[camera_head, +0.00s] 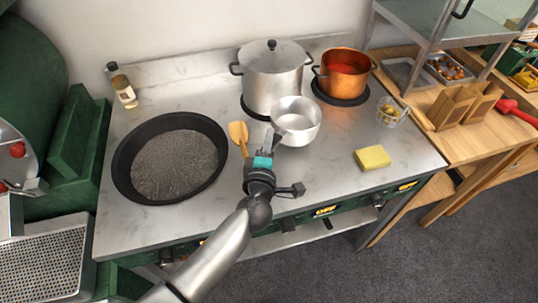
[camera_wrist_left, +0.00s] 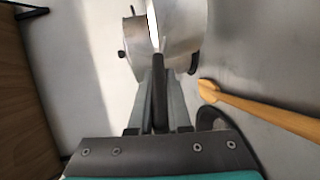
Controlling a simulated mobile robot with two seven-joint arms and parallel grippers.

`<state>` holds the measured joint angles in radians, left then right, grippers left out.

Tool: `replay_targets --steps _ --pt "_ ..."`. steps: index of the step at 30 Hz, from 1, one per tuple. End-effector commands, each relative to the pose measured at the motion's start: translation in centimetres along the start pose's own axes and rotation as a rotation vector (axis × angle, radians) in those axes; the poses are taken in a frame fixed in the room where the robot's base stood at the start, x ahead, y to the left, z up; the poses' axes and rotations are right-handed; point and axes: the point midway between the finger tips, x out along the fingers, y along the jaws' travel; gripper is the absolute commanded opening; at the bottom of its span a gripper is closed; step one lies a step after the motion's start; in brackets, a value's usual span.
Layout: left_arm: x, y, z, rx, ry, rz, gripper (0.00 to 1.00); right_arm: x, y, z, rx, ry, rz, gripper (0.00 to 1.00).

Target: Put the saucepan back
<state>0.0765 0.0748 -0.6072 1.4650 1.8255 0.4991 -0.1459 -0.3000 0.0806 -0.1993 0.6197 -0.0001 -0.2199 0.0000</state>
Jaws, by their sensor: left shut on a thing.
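A silver saucepan (camera_head: 297,122) is over the stove top, in front of the large lidded steel pot. My left gripper (camera_head: 268,146) is shut on the saucepan's handle, which points toward the front of the stove. In the left wrist view the dark handle runs between the two fingers (camera_wrist_left: 159,100), and part of the saucepan (camera_wrist_left: 180,25) shows above them. I cannot tell whether the saucepan's base touches the surface. My right gripper is not in view.
A lidded steel pot (camera_head: 274,80) and a copper pot (camera_head: 344,72) stand behind. A wide black pan (camera_head: 126,172) is at left. A wooden spatula (camera_head: 239,135) lies beside my gripper. The front middle-right surface is clear.

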Motion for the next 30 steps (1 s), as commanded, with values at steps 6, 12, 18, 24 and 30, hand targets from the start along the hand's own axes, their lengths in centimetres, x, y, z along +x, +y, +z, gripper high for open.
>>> replay_targets --steps 6,12,18,24,30 --pt "0.4 -2.2 0.1 0.002 0.000 0.003 0.00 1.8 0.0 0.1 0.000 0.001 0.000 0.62" --pt "0.7 -4.0 0.2 0.001 0.001 0.004 0.00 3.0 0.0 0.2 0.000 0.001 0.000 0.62" --pt "0.7 -4.0 0.2 0.000 0.001 0.004 0.00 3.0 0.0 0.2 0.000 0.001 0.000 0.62" --pt "0.7 -4.2 0.2 -0.001 0.001 0.004 0.00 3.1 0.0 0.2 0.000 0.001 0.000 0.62" --pt "0.7 -4.5 0.2 0.000 0.001 -0.001 0.32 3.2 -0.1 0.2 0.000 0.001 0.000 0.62"
